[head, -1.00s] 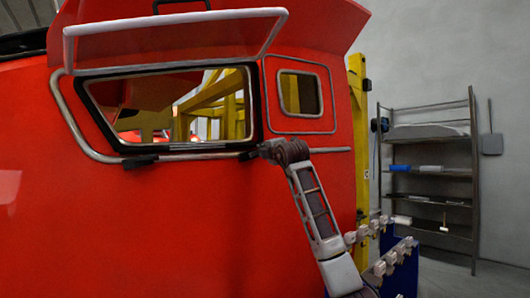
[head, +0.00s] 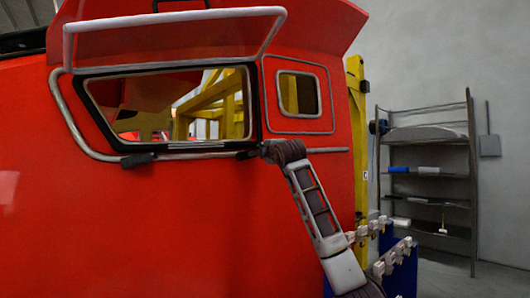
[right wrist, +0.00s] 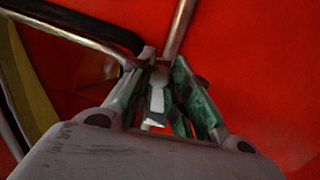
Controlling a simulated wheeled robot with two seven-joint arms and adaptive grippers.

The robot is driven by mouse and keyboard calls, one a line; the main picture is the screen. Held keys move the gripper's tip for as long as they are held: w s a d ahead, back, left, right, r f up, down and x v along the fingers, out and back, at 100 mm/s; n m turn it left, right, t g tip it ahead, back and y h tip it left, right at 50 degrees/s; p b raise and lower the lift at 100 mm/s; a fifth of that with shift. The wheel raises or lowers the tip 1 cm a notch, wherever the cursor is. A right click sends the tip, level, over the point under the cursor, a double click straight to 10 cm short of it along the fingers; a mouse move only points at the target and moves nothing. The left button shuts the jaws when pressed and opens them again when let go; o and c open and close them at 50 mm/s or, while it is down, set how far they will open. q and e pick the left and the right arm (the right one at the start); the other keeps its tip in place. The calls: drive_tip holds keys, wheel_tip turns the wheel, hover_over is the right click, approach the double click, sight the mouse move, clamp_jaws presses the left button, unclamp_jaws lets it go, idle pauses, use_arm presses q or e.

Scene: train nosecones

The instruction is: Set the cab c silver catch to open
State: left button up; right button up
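The red cab has a framed window with dark catches along its lower edge, one at the left (head: 137,160) and one at the right (head: 248,154). My right gripper (head: 265,150) is at the right catch, beside the window's lower right corner. In the right wrist view, my right gripper (right wrist: 164,68) has its green-padded fingers close on either side of a small silver piece (right wrist: 157,100), likely the silver catch. Whether the fingers press on it cannot be told. Which cab this is cannot be read. My left gripper is not in view.
A grey rail (head: 328,150) runs along the cab right of my gripper. A pale bar (head: 175,22) juts out above the window. A small window (head: 299,94) is to the right. A blue rack (head: 400,268), yellow post (head: 358,120) and grey shelf (head: 428,170) stand beyond.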

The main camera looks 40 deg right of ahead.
drive_tip(key=o, duration=0.4)
drive_tip(key=shift+f, duration=0.1)
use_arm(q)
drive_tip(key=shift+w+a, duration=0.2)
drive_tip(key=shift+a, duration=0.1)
use_arm(e)
drive_tip(key=shift+v, duration=6)
use_arm(q)
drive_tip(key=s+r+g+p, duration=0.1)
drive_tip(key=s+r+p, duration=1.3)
drive_tip(key=p, duration=0.7)
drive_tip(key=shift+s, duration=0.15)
use_arm(e)
drive_tip(key=shift+r, duration=10.6)
